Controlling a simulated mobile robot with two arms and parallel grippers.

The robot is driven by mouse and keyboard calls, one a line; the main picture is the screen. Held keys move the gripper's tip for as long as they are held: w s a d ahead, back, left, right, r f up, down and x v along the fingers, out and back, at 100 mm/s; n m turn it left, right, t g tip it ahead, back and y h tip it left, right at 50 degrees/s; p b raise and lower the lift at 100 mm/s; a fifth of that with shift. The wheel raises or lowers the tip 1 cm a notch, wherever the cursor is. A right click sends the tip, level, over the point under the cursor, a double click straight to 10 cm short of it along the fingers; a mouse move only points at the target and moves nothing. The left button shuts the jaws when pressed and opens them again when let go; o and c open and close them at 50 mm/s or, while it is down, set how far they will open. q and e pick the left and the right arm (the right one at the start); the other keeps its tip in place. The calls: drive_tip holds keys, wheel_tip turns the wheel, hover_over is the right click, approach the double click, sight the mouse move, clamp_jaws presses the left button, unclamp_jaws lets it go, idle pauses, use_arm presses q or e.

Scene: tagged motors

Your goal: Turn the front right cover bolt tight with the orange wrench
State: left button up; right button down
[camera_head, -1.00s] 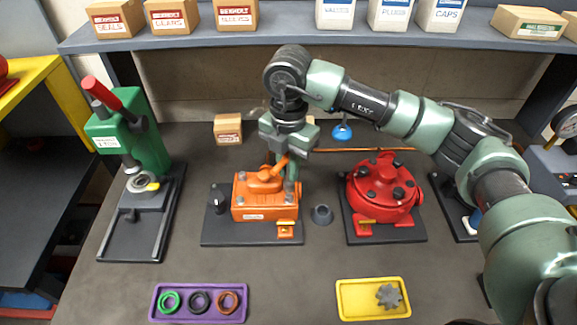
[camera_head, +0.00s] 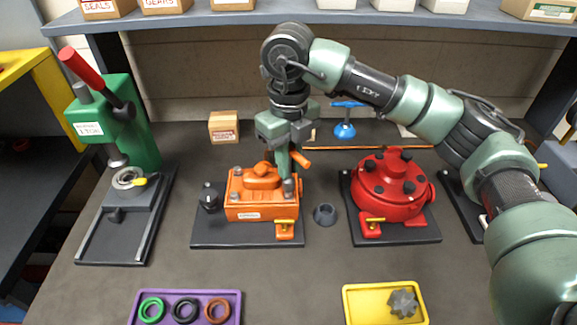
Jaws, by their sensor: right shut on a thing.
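The orange motor (camera_head: 256,207) sits on a dark base plate in the middle of the bench. Its front right cover bolt (camera_head: 289,187) shows as a grey head near the cover's right edge, just below my right gripper. My right gripper (camera_head: 284,165) points down over the motor's right side and is shut on the orange wrench (camera_head: 301,159). One end of the wrench sticks out to the right of the fingers. The fingers hide much of the wrench, and I cannot tell whether it sits on the bolt. My left gripper is out of view.
A red motor (camera_head: 386,190) stands to the right, with a small dark cup (camera_head: 325,214) between the motors. A green press (camera_head: 110,130) stands at left. A purple tray (camera_head: 230,311) and a yellow tray (camera_head: 352,308) lie in front. A blue-handled tool (camera_head: 344,130) stands behind.

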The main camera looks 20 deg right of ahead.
drive_tip(key=shift+f, duration=0.15)
idle(0.4)
drive_tip(key=shift+f+b, duration=1)
drive_tip(key=shift+f, duration=0.1)
